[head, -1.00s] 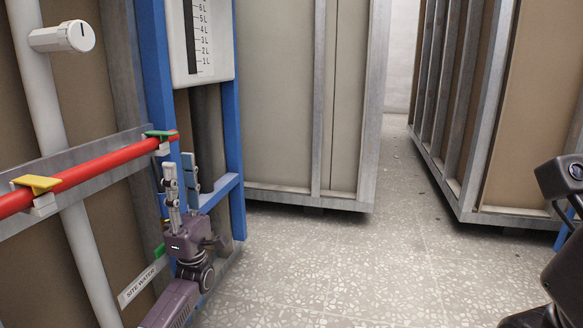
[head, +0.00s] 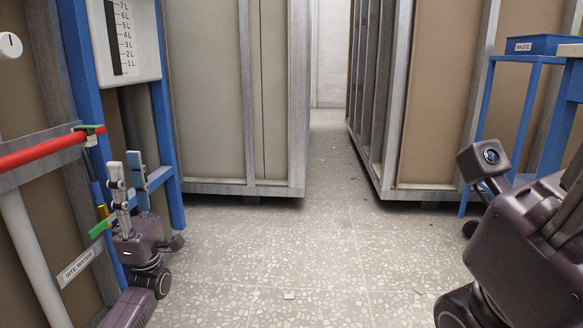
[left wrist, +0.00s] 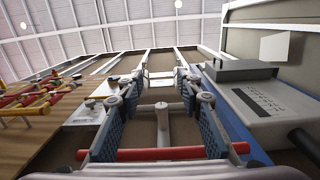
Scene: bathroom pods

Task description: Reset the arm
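My left gripper (head: 126,162) stands upright at the lower left of the head view, in front of the blue frame. Its two fingers point up and are apart, with nothing between them. The left wrist view also shows the open fingers (left wrist: 160,82), with blue pads facing each other across an empty gap. My right arm (head: 530,240) shows at the right edge of the head view, bent, with its camera up. Its fingers do not show.
Below is a SITE WATER label (head: 76,267). A level gauge (head: 128,40) hangs above. A blue WASTE bin (head: 545,45) stands right. Speckled floor (head: 300,250) is mostly clear.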

